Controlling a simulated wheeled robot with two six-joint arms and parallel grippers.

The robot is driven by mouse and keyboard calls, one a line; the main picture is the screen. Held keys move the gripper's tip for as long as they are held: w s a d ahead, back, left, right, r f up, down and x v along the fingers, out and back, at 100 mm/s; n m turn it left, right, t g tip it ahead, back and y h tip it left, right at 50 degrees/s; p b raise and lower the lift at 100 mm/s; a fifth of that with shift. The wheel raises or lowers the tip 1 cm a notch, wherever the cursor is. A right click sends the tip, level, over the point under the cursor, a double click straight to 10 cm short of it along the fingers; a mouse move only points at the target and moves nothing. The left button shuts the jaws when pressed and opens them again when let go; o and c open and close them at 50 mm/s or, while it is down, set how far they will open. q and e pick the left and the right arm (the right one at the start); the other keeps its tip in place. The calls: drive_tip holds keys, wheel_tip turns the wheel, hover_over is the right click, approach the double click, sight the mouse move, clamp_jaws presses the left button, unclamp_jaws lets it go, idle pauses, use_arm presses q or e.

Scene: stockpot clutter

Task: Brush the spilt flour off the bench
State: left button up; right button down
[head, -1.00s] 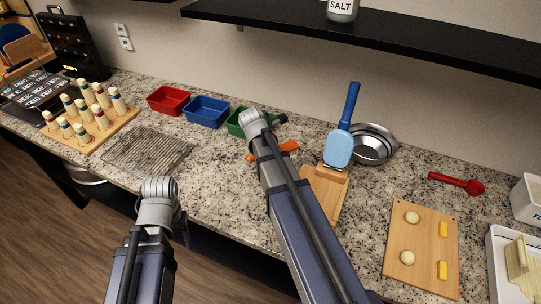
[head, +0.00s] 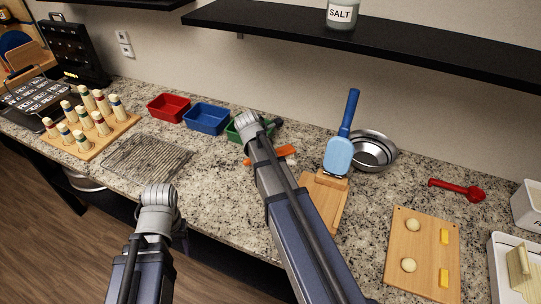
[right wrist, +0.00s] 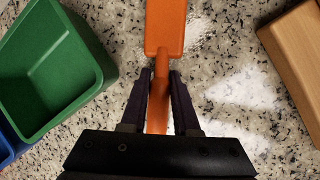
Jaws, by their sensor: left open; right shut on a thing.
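My right gripper (right wrist: 160,82) is shut on the narrow handle of an orange brush (right wrist: 166,28), whose wide head points away from the fingers. The brush also shows in the head view (head: 284,151), partly hidden behind my right arm. Spilt flour (right wrist: 248,88) lies as white patches on the speckled bench, right of the brush in the right wrist view. A fainter white smear shows beside the brush head. Bristles cannot be made out. My left gripper (head: 182,222) is at the end of the left arm near the bench's front edge, mostly hidden by its wrist, and holds nothing visible.
A green bin (right wrist: 40,75) stands left of the brush, with blue (head: 207,116) and red (head: 168,106) bins further left. A wire rack (head: 147,158) lies left. A steel bowl (head: 373,150) stands behind.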

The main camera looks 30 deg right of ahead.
drive_tip(key=shift+s+a+r, duration=0.1)
drive_tip(key=shift+s+a, duration=1.1)
drive_tip(key=shift+a, duration=0.2)
drive_tip(key=shift+w, duration=0.1)
drive_tip(key=shift+w+a, duration=0.6)
drive_tip(key=shift+w+d, duration=1.35)
drive_tip(key=shift+d, duration=0.25)
wheel_tip(320, 180, up, 6)
drive_tip(key=p, duration=0.6)
